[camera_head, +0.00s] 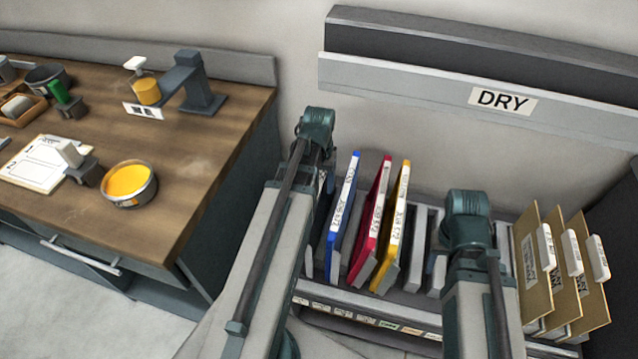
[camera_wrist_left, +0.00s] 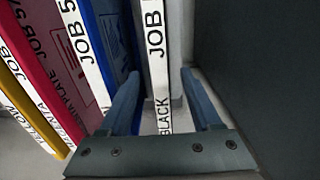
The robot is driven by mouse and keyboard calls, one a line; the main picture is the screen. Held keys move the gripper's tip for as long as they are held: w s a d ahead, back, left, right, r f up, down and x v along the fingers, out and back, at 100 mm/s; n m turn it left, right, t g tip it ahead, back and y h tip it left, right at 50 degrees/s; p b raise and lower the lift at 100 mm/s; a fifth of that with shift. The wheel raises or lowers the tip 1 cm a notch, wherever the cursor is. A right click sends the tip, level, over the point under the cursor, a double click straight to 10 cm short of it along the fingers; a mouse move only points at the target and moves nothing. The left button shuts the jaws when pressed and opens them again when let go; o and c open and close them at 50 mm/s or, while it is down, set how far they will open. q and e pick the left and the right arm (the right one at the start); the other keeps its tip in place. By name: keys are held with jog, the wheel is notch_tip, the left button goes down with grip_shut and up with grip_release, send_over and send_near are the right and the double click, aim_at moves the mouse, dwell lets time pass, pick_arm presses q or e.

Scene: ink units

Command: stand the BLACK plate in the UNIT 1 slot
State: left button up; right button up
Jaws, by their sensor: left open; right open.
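The black plate (camera_wrist_left: 157,60) stands on edge in the left wrist view, its white spine reading JOB and BLACK. My left gripper (camera_wrist_left: 160,75) is open, with one blue finger on each side of that spine; I cannot tell whether either touches it. In the head view my left arm hides this gripper and most or all of the black plate. My right gripper is hidden behind its own arm. I cannot make out a slot marked UNIT 1 in either view.
Blue (camera_head: 343,215), red (camera_head: 370,220) and yellow (camera_head: 392,228) plates lean in the rack (camera_head: 372,318) right of my left arm. Tan folders (camera_head: 540,262) stand at the right. A DRY ledge (camera_head: 420,88) hangs above. A wooden counter (camera_head: 200,150) with an ink tin (camera_head: 128,183) is at left.

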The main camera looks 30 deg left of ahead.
pick_arm(q)
notch_tip(320, 180, up, 12)
jog(key=p, duration=1)
jog(key=shift+f+p, duration=0.2)
jog(key=shift+p, duration=0.15)
notch_tip(320, 180, up, 5)
jog(key=p, duration=0.5)
jog(key=s+d+m, duration=0.3)
jog(key=s+d, duration=0.1)
jog(key=d, duration=0.8)
jog(key=s+d+m+y, duration=0.1)
jog(key=s+d+m, duration=0.2)
jog(key=d, duration=1)
jog(key=shift+s, duration=0.45)
jog(key=shift+d, duration=0.1)
